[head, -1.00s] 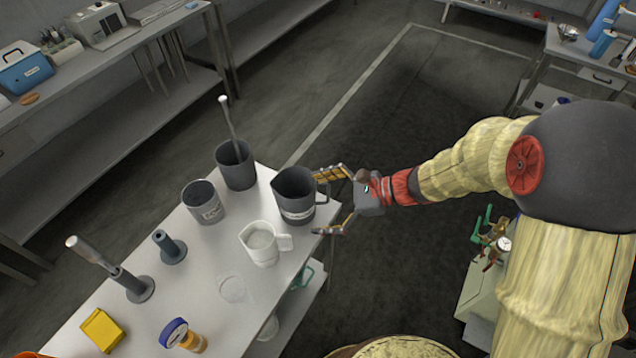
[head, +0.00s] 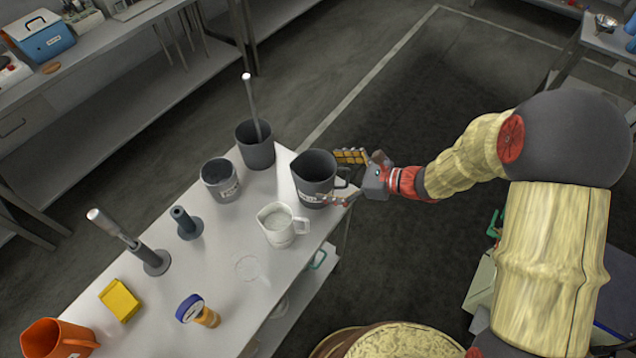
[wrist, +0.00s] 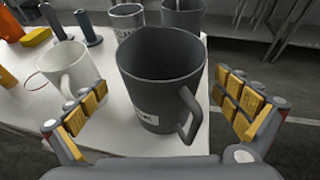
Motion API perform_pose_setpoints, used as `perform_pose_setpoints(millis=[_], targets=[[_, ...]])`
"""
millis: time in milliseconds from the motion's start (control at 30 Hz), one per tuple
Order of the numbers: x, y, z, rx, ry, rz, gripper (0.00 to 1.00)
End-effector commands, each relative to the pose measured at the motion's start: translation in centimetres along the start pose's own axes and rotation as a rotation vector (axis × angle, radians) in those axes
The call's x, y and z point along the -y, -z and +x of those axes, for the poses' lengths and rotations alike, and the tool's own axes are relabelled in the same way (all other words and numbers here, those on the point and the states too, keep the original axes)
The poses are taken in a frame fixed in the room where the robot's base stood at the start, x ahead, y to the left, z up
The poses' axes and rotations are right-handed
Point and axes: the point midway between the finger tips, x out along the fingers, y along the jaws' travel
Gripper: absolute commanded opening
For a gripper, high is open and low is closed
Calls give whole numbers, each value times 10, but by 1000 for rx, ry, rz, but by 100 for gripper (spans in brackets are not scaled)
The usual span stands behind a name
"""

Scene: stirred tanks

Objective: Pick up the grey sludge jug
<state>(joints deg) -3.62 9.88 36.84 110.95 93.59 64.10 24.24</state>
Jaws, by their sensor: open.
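The grey sludge jug (head: 314,180) stands upright near the right edge of the white table, with a white label on its side and its handle toward my gripper. In the wrist view the jug (wrist: 158,75) sits between the spread fingers, its handle on the right side. My gripper (head: 347,178) is open at the jug's right side in the head view. In the wrist view, the open fingers of my gripper (wrist: 165,128) are apart on either side of the jug, which is not gripped. Finger contact cannot be told.
A white jug (head: 282,224) stands close in front of the grey jug. A dark container with a rod (head: 256,147) and a labelled grey cup (head: 220,181) are behind and to the left. An orange jug (head: 58,340) and yellow block (head: 120,299) are farther left.

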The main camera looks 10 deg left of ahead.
Motion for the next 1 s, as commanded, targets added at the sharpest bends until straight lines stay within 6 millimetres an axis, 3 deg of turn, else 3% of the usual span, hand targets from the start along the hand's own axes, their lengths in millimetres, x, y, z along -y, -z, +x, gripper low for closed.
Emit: perform_pose_setpoints(millis=[233,567,1000], targets=[[2,1,35,0,-3,-1,100],[3,0,40,0,0,0,99],[3,0,40,0,-1,0,74]])
